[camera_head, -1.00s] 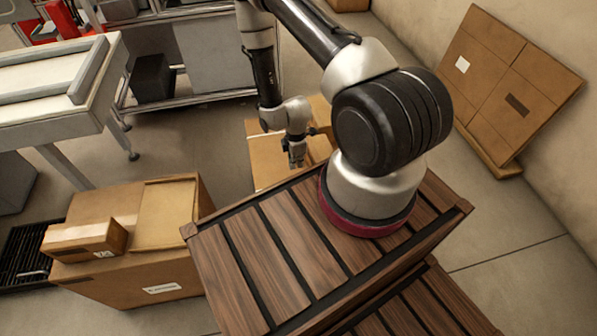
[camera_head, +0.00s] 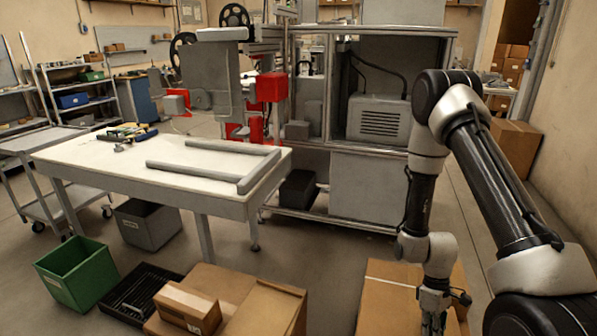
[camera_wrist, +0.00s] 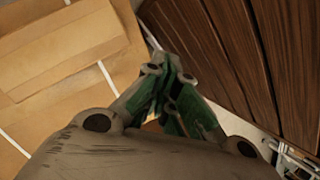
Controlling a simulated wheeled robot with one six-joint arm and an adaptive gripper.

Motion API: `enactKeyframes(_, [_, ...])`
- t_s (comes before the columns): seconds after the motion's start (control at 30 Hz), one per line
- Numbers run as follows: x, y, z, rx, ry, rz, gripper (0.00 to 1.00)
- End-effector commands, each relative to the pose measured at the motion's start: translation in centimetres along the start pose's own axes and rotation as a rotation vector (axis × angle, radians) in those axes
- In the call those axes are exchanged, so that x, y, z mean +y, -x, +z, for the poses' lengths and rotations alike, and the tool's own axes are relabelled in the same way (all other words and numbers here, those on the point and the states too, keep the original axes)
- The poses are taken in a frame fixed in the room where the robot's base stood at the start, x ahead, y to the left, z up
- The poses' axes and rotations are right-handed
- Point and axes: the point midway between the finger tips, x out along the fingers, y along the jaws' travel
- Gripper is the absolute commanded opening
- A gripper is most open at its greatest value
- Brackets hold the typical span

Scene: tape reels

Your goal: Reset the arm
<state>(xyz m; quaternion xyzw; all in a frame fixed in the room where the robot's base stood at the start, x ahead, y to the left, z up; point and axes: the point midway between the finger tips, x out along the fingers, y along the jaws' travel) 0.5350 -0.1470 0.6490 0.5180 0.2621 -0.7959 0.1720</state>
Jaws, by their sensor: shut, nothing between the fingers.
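My arm stands at the right of the head view, folded at the elbow, with its forearm hanging down. My gripper (camera_head: 433,322) points down at the bottom edge of the head view, above or beside a cardboard box (camera_head: 388,297). In the wrist view my gripper (camera_wrist: 172,100) shows its green-lined fingers drawn together, with nothing held. A cardboard box (camera_wrist: 60,50) fills the upper left of the wrist view and dark wooden slats (camera_wrist: 270,60) fill the right. The fingertips are partly cut off in the head view.
A white worktable (camera_head: 110,165) with a grey frame stands left. A metal machine cabinet (camera_head: 375,190) stands behind my arm. A green bin (camera_head: 75,270), a black crate (camera_head: 140,292) and cardboard boxes (camera_head: 265,308) are on the floor at lower left.

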Motion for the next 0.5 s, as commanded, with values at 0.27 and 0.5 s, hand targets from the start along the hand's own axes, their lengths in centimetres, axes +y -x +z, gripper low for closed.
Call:
enactKeyframes(0.27, [-2.5,11.9,3.4,-0.004,-0.286,-0.003,0.00])
enactKeyframes(0.5, [-5.9,22.4,8.1,0.073,-0.498,0.028,0.00])
